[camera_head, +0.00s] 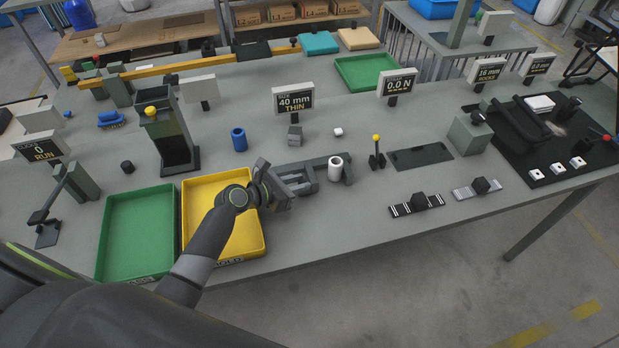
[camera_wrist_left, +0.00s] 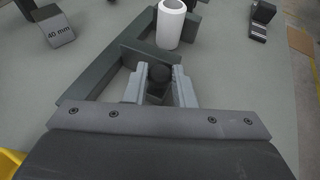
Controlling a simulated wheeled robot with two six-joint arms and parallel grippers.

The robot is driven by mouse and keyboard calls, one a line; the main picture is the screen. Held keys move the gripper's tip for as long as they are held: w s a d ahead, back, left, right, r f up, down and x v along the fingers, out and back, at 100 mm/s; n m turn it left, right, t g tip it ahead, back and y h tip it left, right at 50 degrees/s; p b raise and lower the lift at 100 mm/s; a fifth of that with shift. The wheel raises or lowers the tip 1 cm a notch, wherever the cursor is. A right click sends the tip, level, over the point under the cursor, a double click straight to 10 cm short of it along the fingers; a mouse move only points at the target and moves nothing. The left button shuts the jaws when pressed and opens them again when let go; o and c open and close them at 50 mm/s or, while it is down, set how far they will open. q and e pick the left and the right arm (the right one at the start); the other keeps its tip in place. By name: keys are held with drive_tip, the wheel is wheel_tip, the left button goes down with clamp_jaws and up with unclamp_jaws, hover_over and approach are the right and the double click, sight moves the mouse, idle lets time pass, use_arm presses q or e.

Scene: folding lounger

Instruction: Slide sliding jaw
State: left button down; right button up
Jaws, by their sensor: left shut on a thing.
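The dark grey sliding-jaw fixture (camera_head: 318,163) lies on the bench in front of the 40 mm sign. It also shows in the left wrist view (camera_wrist_left: 100,80). A white hollow cylinder (camera_head: 335,168) stands upright at its right end; in the left wrist view the cylinder (camera_wrist_left: 170,22) is beyond the jaw. My left gripper (camera_head: 300,183) is at the fixture's near side. In the left wrist view its fingers are shut on the sliding jaw's dark round knob (camera_wrist_left: 159,72). The fingers partly hide the knob and jaw. My right gripper is not in view.
A yellow tray (camera_head: 262,236) and a green tray (camera_head: 103,240) lie left of the fixture. A blue cylinder (camera_head: 238,140) and a grey block (camera_head: 294,136) stand behind. A yellow-tipped lever (camera_head: 377,155) stands to the right.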

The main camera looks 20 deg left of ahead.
use_arm(q)
drive_tip(key=shift+s+a, duration=0.25)
drive_tip(key=shift+a, duration=0.05)
drive_tip(key=c, duration=1.3)
unclamp_jaws()
drive_tip(key=shift+w+d, duration=0.1)
drive_tip(key=shift+o, duration=0.2)
drive_tip(key=b+v, duration=0.1)
drive_tip(key=v, duration=1.6)
drive_tip(key=shift+a, duration=0.25)
drive_tip(key=shift+s+f, duration=0.1)
drive_tip(key=shift+s, duration=0.15)
